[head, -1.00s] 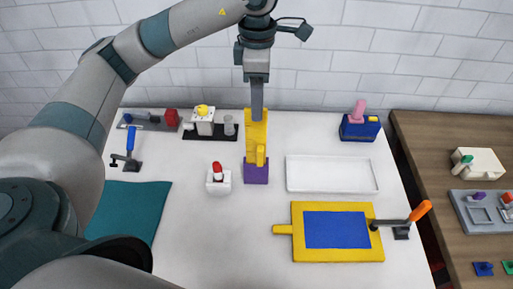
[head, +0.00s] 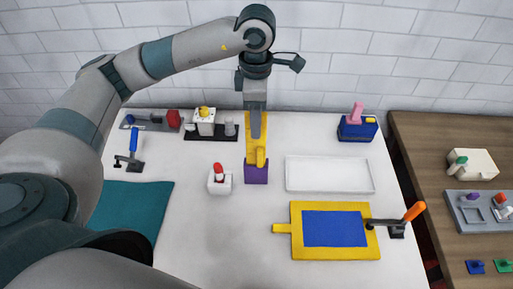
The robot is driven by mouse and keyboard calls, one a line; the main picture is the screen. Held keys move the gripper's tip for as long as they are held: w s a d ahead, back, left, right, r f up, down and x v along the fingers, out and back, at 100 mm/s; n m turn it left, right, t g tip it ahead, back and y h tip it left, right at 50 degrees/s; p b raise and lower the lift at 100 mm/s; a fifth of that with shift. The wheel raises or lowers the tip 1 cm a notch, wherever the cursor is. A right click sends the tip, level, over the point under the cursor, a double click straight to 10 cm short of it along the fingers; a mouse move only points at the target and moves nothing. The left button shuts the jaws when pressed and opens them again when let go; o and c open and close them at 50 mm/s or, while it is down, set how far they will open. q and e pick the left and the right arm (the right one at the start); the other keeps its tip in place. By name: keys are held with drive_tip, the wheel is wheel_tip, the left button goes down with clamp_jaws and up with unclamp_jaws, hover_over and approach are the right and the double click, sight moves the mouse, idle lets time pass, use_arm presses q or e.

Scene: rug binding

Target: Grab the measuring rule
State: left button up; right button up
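A tall yellow piece (head: 264,152) stands upright in a purple block (head: 256,174) at the middle back of the white table; it looks like the measuring rule, though no markings can be read. My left gripper (head: 255,134) comes down from above, and its grey fingers overlap the upper part of the yellow piece in the head view. I cannot tell whether they touch it, or whether they are apart or closed. My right gripper is not in view.
A white block with a red top (head: 219,181) stands left of the purple block, and a white tray (head: 330,188) lies to the right. A yellow frame with a blue panel (head: 334,229) and an orange-handled clamp (head: 413,212) are in front. A teal mat (head: 135,210) lies at left.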

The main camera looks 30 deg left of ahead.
use_arm(q)
drive_tip(key=shift+f+p, duration=0.3)
drive_tip(key=shift+f, duration=0.95)
drive_tip(key=shift+c, duration=0.4)
clamp_jaws()
